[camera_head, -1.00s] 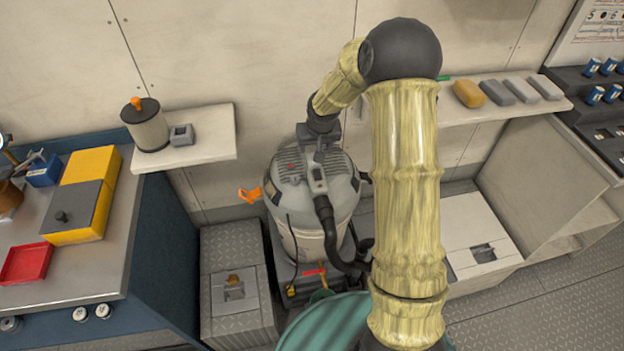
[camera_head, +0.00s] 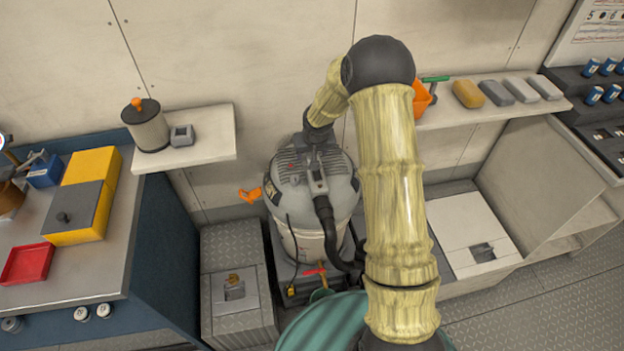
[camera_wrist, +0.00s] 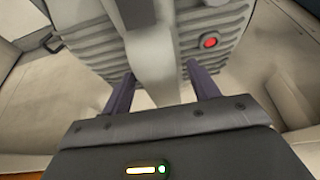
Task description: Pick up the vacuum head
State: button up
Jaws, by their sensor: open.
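The vacuum head (camera_head: 290,177) is the ribbed grey lid on top of a pale canister vacuum (camera_head: 300,238) against the wall. A grey handle (camera_wrist: 152,50) runs across the head, and a red button (camera_wrist: 209,41) sits beside it in the wrist view. My gripper (camera_wrist: 160,70) is open above the head, its two dark fingers on either side of the handle. I cannot tell whether the fingers touch it. In the head view my wrist hides the back of the head.
A black hose (camera_head: 329,232) hangs down the vacuum's front. A low box (camera_head: 237,292) stands to its left and a white-topped bench (camera_head: 470,228) to its right. A wall shelf (camera_head: 205,148) holds a canister (camera_head: 147,128). An orange item (camera_head: 421,98) sits on the right shelf.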

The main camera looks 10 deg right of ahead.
jog(key=c, duration=1.2)
jog(key=shift+w+r, duration=0.1)
jog(key=shift+w, duration=0.05)
grip_shut()
jog(key=shift+r, duration=0.1)
notch_tip(320, 180, up, 10)
jog(key=shift+f, duration=0.1)
